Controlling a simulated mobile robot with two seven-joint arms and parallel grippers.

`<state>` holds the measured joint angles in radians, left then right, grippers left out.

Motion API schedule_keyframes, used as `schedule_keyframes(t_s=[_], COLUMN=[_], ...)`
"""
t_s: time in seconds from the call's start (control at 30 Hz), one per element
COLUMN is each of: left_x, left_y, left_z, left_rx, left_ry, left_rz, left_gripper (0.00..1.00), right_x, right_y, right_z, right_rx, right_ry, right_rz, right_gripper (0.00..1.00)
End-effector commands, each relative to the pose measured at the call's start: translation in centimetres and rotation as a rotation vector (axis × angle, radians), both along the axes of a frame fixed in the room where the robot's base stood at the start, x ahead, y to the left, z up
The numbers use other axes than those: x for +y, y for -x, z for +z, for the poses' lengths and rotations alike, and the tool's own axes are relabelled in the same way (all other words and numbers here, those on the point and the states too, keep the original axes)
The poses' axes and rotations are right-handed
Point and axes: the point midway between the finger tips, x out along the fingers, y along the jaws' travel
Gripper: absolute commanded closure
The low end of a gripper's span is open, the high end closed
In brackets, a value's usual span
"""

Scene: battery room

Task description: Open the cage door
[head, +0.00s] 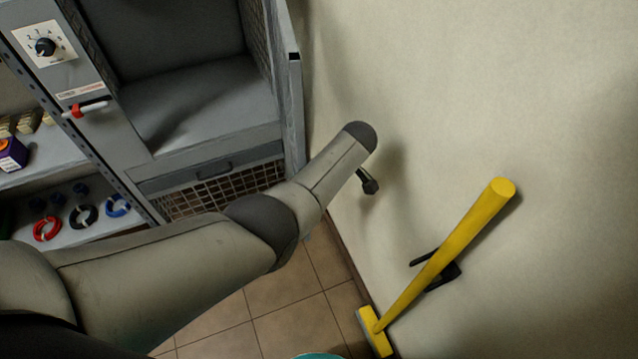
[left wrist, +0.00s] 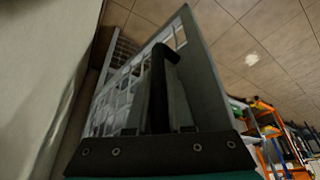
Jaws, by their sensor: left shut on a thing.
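The cage door (head: 291,90) stands swung out at the right side of the grey cabinet, close to the wall and seen nearly edge-on. Its mesh and grey frame (left wrist: 200,70) fill the middle of the left wrist view. In the head view my left arm crosses in front of the cabinet and the gripper itself cannot be made out. My right gripper is in neither view.
A cream wall (head: 500,90) is close on the right. The open cabinet compartment (head: 200,115) looks empty, above a mesh-fronted section (head: 225,190). Shelves (head: 60,165) hold cable coils. Tiled floor (head: 300,275) shows below.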

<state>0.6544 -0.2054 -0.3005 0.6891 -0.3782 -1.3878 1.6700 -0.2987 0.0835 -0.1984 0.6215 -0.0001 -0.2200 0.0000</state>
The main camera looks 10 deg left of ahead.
Motion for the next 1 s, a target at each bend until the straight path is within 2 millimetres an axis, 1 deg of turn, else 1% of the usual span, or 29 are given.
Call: schedule_keyframes(t_s=[0.03, 0.53, 0.57, 0.67, 0.9, 1.0], left_x=[-0.44, -0.47, -0.47, -0.39, -0.18, 0.01], left_y=[0.7, 0.65, 0.64, 0.58, 0.23, 0.11], left_z=[-0.45, -0.48, -0.48, -0.45, -0.19, 0.16], left_rx=[0.024, 0.025, 0.025, 0.022, 0.012, 0.01], left_ry=[0.008, 0.008, 0.008, 0.007, 0.004, 0.004], left_rz=[-0.001, -0.002, -0.002, -0.002, 0.0, -0.001], left_gripper=[1.0, 1.0, 0.79, 0.68, 0.68, 0.68], right_x=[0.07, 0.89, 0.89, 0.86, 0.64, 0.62], right_y=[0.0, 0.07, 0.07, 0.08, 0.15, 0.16], right_z=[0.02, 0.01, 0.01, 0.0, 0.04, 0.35], right_rx=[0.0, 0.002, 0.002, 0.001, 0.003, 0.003], right_ry=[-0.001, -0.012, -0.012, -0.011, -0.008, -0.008], right_rz=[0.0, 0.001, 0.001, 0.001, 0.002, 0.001], right_gripper=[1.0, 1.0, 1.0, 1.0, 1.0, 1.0])
